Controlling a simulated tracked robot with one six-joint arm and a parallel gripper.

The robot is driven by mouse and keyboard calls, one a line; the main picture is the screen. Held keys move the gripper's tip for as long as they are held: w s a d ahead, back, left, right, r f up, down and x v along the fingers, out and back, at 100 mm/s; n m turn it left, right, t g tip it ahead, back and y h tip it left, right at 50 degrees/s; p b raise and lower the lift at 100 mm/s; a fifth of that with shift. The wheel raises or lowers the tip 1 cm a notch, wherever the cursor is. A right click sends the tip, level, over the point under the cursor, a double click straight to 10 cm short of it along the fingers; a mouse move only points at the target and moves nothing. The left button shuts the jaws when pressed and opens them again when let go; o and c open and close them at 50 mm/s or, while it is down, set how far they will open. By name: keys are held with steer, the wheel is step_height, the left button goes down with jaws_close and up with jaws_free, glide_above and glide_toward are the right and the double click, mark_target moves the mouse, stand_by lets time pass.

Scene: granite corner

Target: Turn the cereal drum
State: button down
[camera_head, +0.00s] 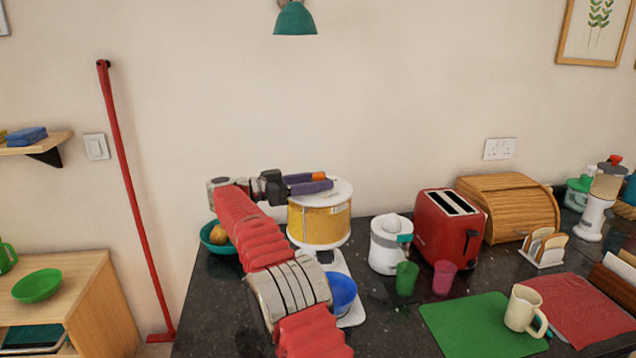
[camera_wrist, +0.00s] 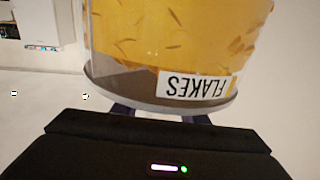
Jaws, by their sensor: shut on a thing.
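The cereal drum (camera_head: 322,222) is a clear cylinder of yellow flakes with a white lid, on a white stand (camera_head: 352,314). In the wrist view the drum (camera_wrist: 170,40) fills the upper part, its FLAKES label upside down. My gripper (camera_head: 322,181) reaches in from the left across the drum's top. It is shut on the drum at the top. The exact contact is hidden behind the drum's edge in the wrist view. A blue bowl (camera_head: 342,291) is below the drum on the stand's base.
A white juicer (camera_head: 389,245), green cup (camera_head: 406,278), pink cup (camera_head: 444,278) and red toaster (camera_head: 447,232) stand to the right. A teal bowl (camera_head: 214,241) of fruit is left, partly behind my arm. A green mat (camera_head: 465,328) and cream mug (camera_head: 523,306) are front right.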

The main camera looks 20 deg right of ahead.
steer(key=shift+r, duration=0.15)
steer(key=c, duration=1.1)
jaws_free()
steer(key=shift+s+a, duration=0.15)
steer(key=shift+a, duration=3.65)
